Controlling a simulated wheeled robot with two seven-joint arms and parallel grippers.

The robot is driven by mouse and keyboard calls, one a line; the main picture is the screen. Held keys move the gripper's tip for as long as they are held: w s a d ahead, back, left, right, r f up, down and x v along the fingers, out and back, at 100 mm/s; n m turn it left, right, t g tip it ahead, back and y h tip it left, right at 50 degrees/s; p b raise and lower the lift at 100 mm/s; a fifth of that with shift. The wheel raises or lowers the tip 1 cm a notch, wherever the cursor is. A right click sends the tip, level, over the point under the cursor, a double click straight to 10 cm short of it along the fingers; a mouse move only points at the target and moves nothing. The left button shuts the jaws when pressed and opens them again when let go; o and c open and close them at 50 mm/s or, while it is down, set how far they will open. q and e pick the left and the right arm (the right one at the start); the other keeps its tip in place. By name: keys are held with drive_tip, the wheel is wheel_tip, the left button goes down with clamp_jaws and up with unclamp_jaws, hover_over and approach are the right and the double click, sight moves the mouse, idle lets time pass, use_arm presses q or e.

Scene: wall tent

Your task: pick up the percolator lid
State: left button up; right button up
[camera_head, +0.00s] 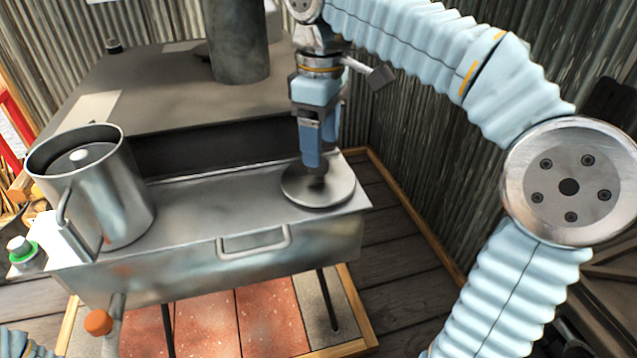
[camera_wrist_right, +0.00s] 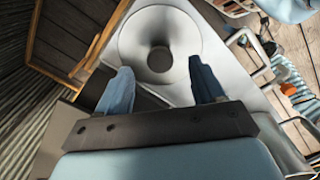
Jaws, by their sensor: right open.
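The percolator lid (camera_head: 297,192) is a round grey metal disc lying flat at the right end of the stove's front shelf. My right gripper (camera_head: 316,172) points down over its middle. In the right wrist view the lid (camera_wrist_right: 135,35) has a dark round knob at its centre. The open fingers of my right gripper (camera_wrist_right: 160,75) stand apart on either side of the knob's line; I cannot tell whether they touch the lid. In the head view the fingers partly hide the knob. My left gripper is not in view.
The open percolator pot (camera_head: 118,200) stands at the shelf's left end, with a round part inside. The metal stove (camera_head: 160,75) and its pipe (camera_head: 238,40) are behind. A bar handle (camera_head: 253,243) sticks out in front. The shelf's middle (camera_head: 215,190) is clear.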

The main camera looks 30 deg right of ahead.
sight(318, 174)
wheel_tip(318, 174, down, 5)
drive_tip(key=shift+w+f+b, duration=0.1)
drive_tip(key=shift+f+b, duration=0.1)
drive_tip(key=shift+b, duration=0.55)
drive_tip(key=shift+c, duration=0.3)
drive_tip(key=c, duration=1.1)
drive_tip(key=shift+r, duration=0.15)
